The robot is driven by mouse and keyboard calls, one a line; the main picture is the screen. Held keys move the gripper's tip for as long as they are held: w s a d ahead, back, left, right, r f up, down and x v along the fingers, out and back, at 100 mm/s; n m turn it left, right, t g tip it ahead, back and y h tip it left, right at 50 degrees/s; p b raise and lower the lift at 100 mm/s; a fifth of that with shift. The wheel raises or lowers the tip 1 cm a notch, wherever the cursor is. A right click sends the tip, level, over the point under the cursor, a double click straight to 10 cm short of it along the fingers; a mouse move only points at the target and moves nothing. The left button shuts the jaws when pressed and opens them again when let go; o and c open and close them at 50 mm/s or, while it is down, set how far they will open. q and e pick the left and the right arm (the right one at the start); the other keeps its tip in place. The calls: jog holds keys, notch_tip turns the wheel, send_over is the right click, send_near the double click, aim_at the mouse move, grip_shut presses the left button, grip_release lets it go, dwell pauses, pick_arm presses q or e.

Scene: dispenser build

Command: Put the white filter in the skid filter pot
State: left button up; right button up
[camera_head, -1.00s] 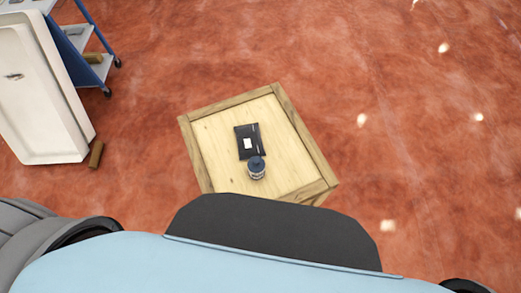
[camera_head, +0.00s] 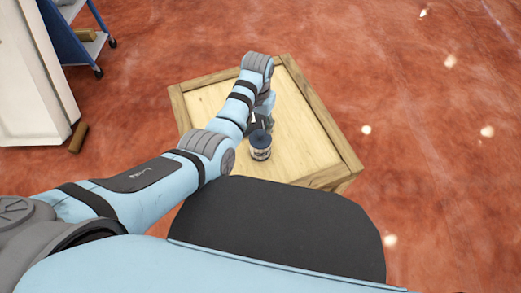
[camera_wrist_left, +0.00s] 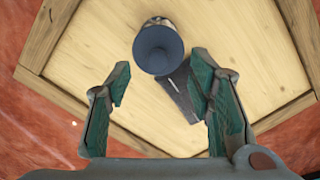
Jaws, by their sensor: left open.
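My left gripper (camera_head: 264,117) reaches over a wooden crate from the left. It is open and empty, with its green-padded fingers spread in the left wrist view (camera_wrist_left: 163,80). A small jar with a dark blue lid (camera_head: 260,140) stands upright on the crate, next to the gripper. The jar also shows beyond the fingertips at the top of the wrist view (camera_wrist_left: 158,48). A dark flat item (camera_wrist_left: 180,97) lies beside the jar, partly hidden by it and a finger. I cannot make out a white filter or a skid filter pot. My right gripper is not in view.
The wooden crate (camera_head: 318,120) has a raised frame around its pale top, which is clear on the right. A blue trolley (camera_head: 70,35), a white panel (camera_head: 30,95) and a small brown block (camera_head: 77,137) are at left. Open red floor lies to the right.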

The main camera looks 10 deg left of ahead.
aim_at(260, 133)
pick_arm(q)
jog(key=f+b, duration=0.1)
jog(key=f, duration=0.1)
jog(key=f+b, duration=0.2)
jog(key=w+f+b, duration=0.1)
jog(key=f+b, duration=0.1)
jog(key=f, duration=0.1)
jog(key=shift+d+f, duration=0.1)
jog(key=shift+d, duration=0.15)
jog(key=shift+f, duration=0.15)
jog(key=shift+c, duration=0.3)
jog(key=shift+r, duration=0.2)
grip_shut()
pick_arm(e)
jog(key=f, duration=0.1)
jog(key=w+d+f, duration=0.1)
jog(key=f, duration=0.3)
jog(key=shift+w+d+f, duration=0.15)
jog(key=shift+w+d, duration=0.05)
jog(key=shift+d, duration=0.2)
